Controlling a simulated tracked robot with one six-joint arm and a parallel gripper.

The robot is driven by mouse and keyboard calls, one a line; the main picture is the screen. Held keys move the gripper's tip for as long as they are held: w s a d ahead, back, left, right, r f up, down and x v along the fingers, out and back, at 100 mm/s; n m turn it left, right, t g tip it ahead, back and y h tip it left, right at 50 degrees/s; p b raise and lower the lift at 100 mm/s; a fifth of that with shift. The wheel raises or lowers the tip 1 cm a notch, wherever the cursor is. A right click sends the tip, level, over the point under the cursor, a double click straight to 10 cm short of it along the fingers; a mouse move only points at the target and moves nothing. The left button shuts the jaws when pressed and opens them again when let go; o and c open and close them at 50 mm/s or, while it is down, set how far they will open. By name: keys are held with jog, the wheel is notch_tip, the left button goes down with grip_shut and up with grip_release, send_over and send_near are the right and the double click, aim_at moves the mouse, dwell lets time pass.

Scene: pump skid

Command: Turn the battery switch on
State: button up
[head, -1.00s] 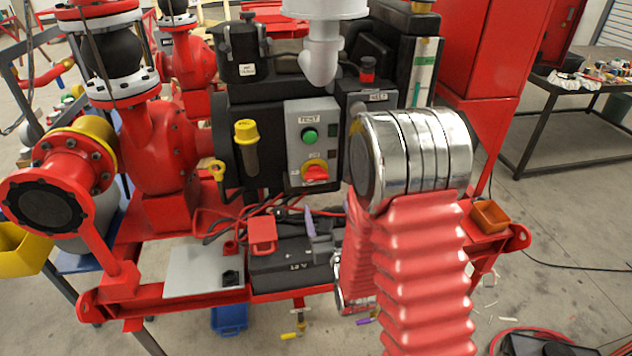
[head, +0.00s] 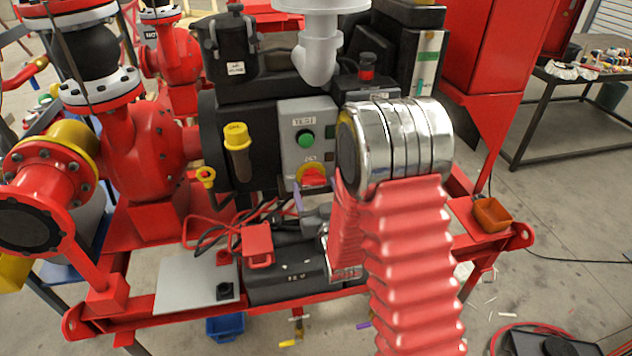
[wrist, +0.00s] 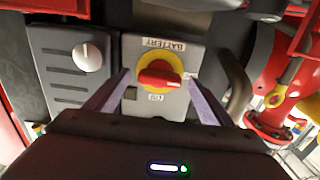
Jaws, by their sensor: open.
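The battery switch is a red knob on a yellow disc (wrist: 160,80), on a grey panel (wrist: 137,50) labelled BATTERY; the wrist view shows it upside down. The knob's handle lies roughly level across that picture. In the head view the switch (head: 313,174) is low on the panel, below the green button, partly covered by my arm's end. My gripper (wrist: 158,76) is open and empty. Its two purple fingers stand on either side of the switch in the wrist view. In the head view one purple finger (head: 298,197) shows just below the switch; contact cannot be told.
A green button (head: 305,138) sits above the switch. A yellow-capped part (head: 237,148) stands left of the panel. A dark box with a white knob (wrist: 87,57) adjoins it in the wrist view. A black battery (head: 285,272) and loose cables lie below. My red-sleeved arm hides the right side.

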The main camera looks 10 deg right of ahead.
jog(key=shift+w+a, duration=0.15)
jog(key=shift+w, duration=0.45)
jog(key=shift+c, duration=0.5)
jog(key=c, duration=0.9)
jog(key=shift+c, duration=0.2)
